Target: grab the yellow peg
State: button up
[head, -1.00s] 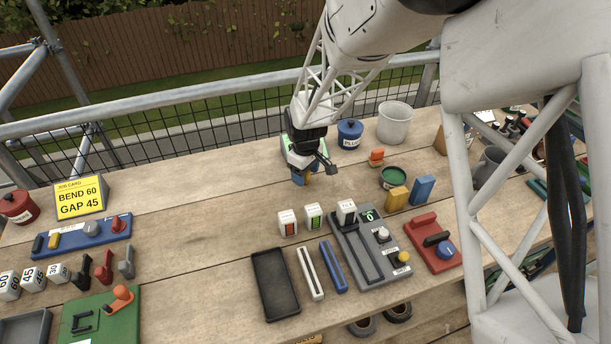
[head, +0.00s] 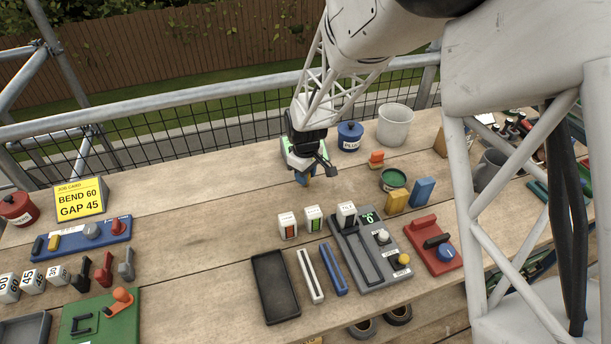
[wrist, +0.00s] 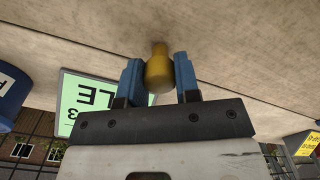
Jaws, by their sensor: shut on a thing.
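The yellow peg (wrist: 159,70) shows in the wrist view between the two blue fingers of my gripper (wrist: 159,76). The fingers are shut on it, one on each side. The peg has a rounded body and a narrower end pointing toward the wooden bench top. In the head view my gripper (head: 303,179) is low over the far middle of the bench; the peg is mostly hidden there by the fingers. I cannot tell whether the peg touches the wood.
A green sign (wrist: 88,101) stands close beside my gripper. A blue pot (head: 349,137) and a pale bucket (head: 395,125) are to its right. A green tin (head: 393,180) and a grey fixture (head: 371,250) are nearer.

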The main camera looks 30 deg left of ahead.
jog(key=shift+r, duration=4.95)
jog(key=shift+s+a, duration=0.1)
